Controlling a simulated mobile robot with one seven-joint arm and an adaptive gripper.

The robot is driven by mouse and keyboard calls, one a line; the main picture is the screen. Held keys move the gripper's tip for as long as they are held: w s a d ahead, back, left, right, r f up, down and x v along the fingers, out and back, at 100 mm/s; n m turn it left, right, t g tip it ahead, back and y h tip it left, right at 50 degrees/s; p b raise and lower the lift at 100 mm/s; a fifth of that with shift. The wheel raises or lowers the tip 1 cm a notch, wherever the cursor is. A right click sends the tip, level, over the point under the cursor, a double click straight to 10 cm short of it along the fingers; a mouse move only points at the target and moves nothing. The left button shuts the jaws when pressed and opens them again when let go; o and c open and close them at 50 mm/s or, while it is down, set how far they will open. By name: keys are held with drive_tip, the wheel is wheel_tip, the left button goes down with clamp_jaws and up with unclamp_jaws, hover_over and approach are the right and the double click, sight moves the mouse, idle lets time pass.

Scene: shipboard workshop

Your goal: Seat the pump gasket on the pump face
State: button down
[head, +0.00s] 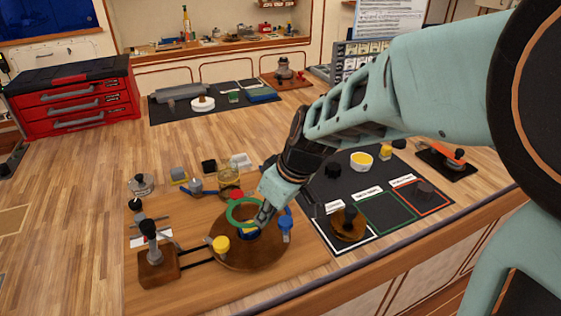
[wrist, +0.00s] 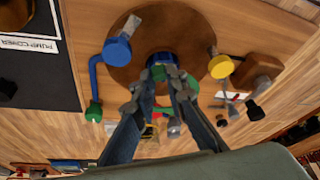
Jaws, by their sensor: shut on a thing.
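The pump gasket (head: 231,217) is a green ring. In the head view my gripper (head: 264,217) is shut on its right edge and holds it over the pump. The pump face is a brown round disc (head: 228,256) with a blue centre (head: 247,235); it also shows in the wrist view (wrist: 190,25). The ring looks slightly raised and offset toward the back left of the blue centre; I cannot tell whether it touches. In the wrist view my gripper's fingertips (wrist: 162,78) point at the blue centre (wrist: 162,58), and the ring is not clear there.
A yellow knob (head: 220,245) and a blue valve (head: 285,228) flank the disc. A brown part (head: 349,227) sits in a white-outlined square on the dark mat (head: 325,195). A jar (head: 229,180) and small parts stand behind. A red toolbox (head: 75,97) is at left.

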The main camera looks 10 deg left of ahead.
drive_tip(key=shift+s, duration=0.1)
drive_tip(key=shift+f+b, duration=0.1)
drive_tip(key=shift+b, duration=0.4)
drive_tip(key=b, duration=0.6)
hover_over(264, 242)
drive_tip(key=d, duration=0.1)
drive_tip(key=f, duration=0.5)
drive_tip(key=shift+s+d+f, duration=0.1)
drive_tip(key=shift+s+f, duration=0.2)
drive_tip(key=shift+s, duration=0.05)
drive_tip(key=shift+b, duration=0.4)
idle(1.3)
drive_tip(key=shift+f+b, duration=0.85)
drive_tip(key=shift+b, duration=0.05)
idle(0.8)
drive_tip(key=shift+b, duration=0.55)
idle(1.8)
